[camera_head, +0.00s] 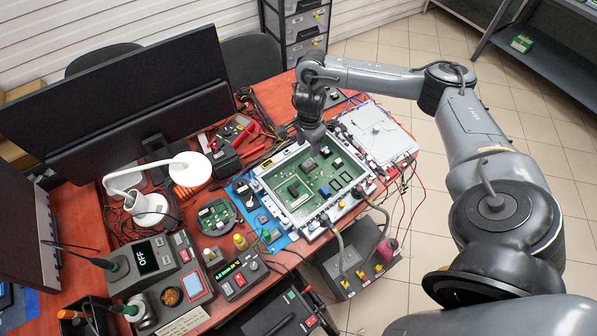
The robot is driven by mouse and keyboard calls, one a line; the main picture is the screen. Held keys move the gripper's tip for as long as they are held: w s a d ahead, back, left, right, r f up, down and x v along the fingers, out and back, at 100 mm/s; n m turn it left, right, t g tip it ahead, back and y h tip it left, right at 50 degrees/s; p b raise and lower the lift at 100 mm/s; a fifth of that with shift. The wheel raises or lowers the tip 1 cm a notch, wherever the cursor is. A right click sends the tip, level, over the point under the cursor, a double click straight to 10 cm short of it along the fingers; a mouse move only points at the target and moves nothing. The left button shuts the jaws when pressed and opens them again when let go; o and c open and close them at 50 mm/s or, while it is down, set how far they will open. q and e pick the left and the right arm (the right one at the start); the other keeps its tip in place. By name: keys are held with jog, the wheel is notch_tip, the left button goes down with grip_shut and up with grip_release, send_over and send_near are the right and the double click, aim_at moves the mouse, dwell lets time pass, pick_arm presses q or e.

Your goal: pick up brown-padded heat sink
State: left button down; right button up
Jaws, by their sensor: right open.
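A green circuit board (290,205) lies in a pale frame on the table. Several small dark parts sit on it, among them a black block (299,188) left of the middle and another (309,165) near the far edge. I cannot tell which part is the brown-padded heat sink; no brown pad can be made out at this size. My right gripper (313,136) is open and points down over the far edge of the board. Its fingertips are small and dark, and it hides part of the frame there. My left gripper is not in view.
A white desk lamp (186,169), a round green board (216,214) and a large monitor (130,95) stand to the left. A soldering station (149,262) is at the front left. A light grey box (378,133) and cables lie right of the board.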

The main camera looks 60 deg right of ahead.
jog(key=b, duration=0.2)
send_over(308, 162)
jog(key=f, duration=0.4)
jog(key=shift+s+a+f, duration=0.1)
jog(key=shift+s+f, duration=0.1)
jog(key=shift+f, duration=0.05)
jog(key=shift+w+f, duration=0.1)
jog(key=shift+f, duration=2.65)
jog(key=shift+c, duration=0.4)
grip_shut()
jog(key=shift+r, duration=0.1)
